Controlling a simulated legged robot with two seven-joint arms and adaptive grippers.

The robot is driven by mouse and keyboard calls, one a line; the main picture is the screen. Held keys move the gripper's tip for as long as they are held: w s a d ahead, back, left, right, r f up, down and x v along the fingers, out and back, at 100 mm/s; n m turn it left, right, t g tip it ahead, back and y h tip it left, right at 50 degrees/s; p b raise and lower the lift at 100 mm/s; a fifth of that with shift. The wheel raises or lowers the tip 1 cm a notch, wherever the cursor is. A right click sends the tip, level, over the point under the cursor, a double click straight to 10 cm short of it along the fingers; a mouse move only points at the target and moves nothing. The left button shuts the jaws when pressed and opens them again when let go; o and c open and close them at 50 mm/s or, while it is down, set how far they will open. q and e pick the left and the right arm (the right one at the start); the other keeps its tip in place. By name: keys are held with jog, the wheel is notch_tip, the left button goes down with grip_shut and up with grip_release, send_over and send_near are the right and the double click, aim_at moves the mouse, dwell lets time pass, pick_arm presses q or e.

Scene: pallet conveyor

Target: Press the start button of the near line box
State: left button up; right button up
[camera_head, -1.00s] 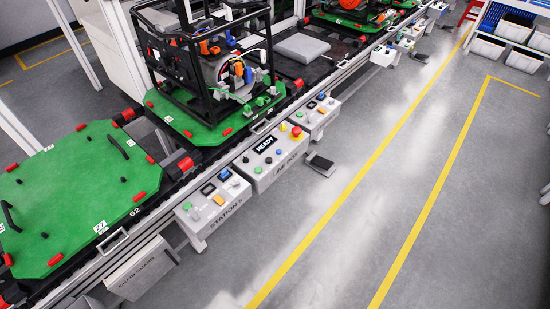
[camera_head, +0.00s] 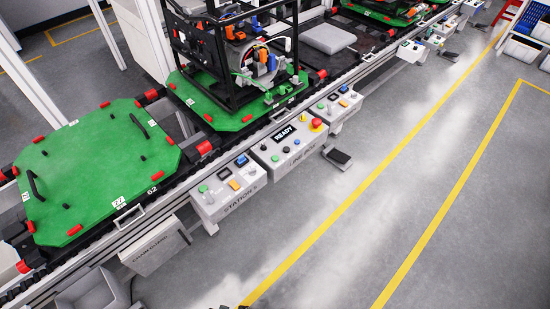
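The near line box (camera_head: 300,157) is a light grey box on the front side of the conveyor, centre of the head view. It has a dark display reading READY (camera_head: 285,133), a green button (camera_head: 275,158), other small buttons and a large red button (camera_head: 316,123) on a yellow base. The label on its front is hard to read. Nothing covers its top. Neither of my grippers can be made out in the view.
A station box (camera_head: 228,188) stands just left of the line box, and another button box (camera_head: 334,105) just right. Green pallets (camera_head: 95,165) sit on the conveyor. A dark pedal (camera_head: 338,156) lies on the floor. Open floor (camera_head: 310,220) with yellow lines lies in front.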

pick_arm(q)
grip_shut()
jog(key=shift+d, duration=0.1)
dwell(1.2)
